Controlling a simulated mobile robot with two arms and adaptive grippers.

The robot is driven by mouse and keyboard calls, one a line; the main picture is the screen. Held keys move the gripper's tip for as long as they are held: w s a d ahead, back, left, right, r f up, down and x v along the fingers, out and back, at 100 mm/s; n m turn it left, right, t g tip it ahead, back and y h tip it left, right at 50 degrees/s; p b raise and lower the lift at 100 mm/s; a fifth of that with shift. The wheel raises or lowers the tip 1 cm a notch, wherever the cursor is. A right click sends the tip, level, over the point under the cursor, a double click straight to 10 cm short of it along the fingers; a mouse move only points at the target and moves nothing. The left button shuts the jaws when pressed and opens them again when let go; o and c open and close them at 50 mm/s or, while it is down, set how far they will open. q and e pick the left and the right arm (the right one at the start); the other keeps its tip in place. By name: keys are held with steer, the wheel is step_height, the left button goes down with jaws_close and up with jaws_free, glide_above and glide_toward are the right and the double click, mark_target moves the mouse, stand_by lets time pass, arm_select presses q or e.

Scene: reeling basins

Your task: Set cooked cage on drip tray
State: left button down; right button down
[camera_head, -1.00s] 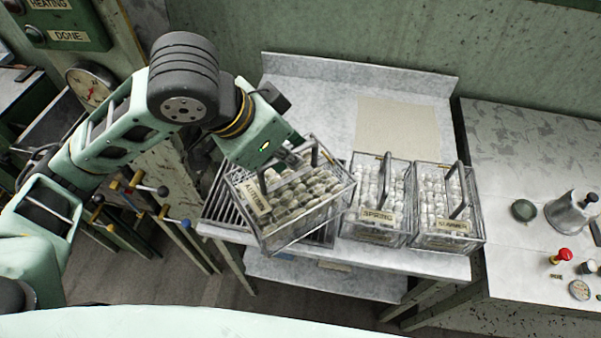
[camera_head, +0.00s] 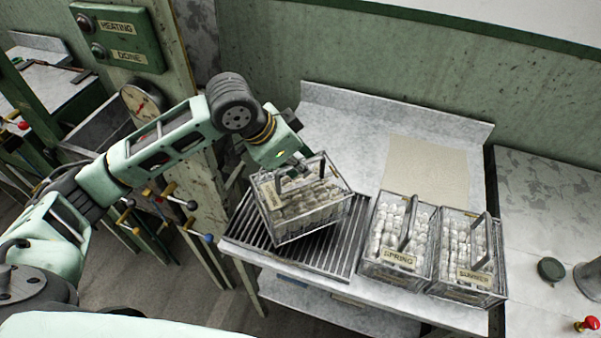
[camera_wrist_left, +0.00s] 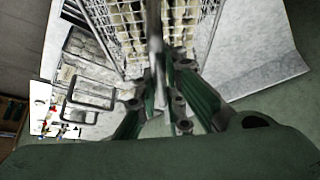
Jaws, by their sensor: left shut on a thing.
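A wire cage of brownish cocoons (camera_head: 305,207) hangs tilted over the slatted drip tray (camera_head: 262,236) at the left of the table. Its label is too blurred to read. My left gripper (camera_head: 300,170) is shut on the cage's handle at the top. In the left wrist view the gripper (camera_wrist_left: 165,82) closes around the handle bar, with the cage mesh (camera_wrist_left: 112,30) beyond it. The cage covers part of the tray, and I cannot tell whether its lower corner touches the slats. My right gripper does not show.
Two cages of paler cocoons, labelled SPRING (camera_head: 398,258) and SUMMER (camera_head: 475,275), stand close to the tray's right. A beige cloth (camera_head: 427,170) lies behind them. A post with levers (camera_head: 190,205) stands left of the table.

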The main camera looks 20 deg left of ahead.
mark_target(307, 182)
arm_select(q)
step_height(307, 182, down, 3)
steer(key=shift+f+p, duration=0.1)
steer(key=shift+p, duration=0.45)
steer(key=shift+f, duration=0.4)
steer(key=c, duration=1.8)
jaws_free()
steer(key=b+v, duration=0.1)
steer(key=v, duration=1.1)
steer(key=shift+s+b, duration=0.1)
steer(key=shift+b, duration=0.25)
